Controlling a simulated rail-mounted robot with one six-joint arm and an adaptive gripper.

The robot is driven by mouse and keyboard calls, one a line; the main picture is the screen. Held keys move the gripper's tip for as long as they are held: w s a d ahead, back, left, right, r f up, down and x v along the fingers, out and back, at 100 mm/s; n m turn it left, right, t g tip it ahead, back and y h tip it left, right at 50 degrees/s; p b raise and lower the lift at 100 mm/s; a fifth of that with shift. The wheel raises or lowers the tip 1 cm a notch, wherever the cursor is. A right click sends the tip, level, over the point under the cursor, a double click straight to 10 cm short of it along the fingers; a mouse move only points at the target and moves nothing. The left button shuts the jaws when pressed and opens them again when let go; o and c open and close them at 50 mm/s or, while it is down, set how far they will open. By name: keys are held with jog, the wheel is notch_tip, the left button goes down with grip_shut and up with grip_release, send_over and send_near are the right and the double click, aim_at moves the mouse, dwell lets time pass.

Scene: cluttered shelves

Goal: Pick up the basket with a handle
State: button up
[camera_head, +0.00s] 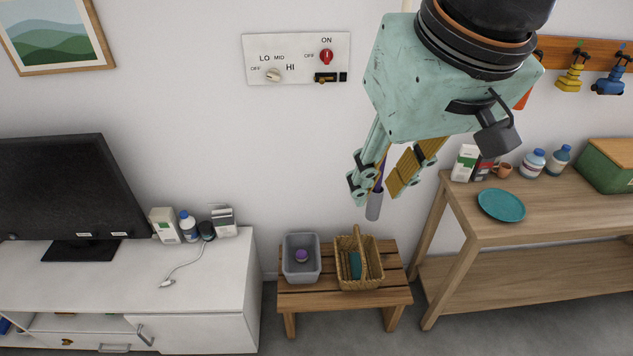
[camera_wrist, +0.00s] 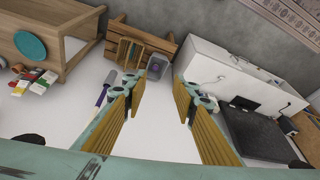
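The wicker basket (camera_head: 371,276) with an upright arched handle stands on a low wooden bench, in the lower middle of the head view. A teal item (camera_head: 355,265) lies inside it. The basket also shows small and far off in the wrist view (camera_wrist: 130,52). My gripper (camera_head: 379,190) is high above the bench, well clear of the basket. The wrist view shows its fingers (camera_wrist: 158,97) spread apart with nothing between them.
A grey bin (camera_head: 301,274) with a purple item stands left of the basket on the bench (camera_head: 330,299). A grey, purple-handled object (camera_head: 374,207) shows behind my fingers. A white cabinet (camera_head: 200,275) stands left, a wooden table (camera_head: 520,225) with a teal plate (camera_head: 501,205) right.

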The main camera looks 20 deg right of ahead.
jog(key=w+d+f+m+b, duration=0.1)
jog(key=w+d+f, duration=0.1)
jog(key=w+f, duration=1.05)
jog(key=w+d+f+b, duration=0.1)
jog(key=w+d+f, duration=0.2)
jog(key=w+f, duration=1)
jog(key=m+h+b, duration=0.1)
jog(key=h+b, duration=0.2)
send_over(361, 243)
jog(key=s+a, duration=0.4)
notch_tip(361, 243, down, 34)
jog(key=shift+d, duration=0.25)
jog(key=shift+f, duration=0.15)
jog(key=shift+b+x, duration=0.55)
jog(key=shift+x, duration=3.7)
jog(key=shift+d, duration=0.15)
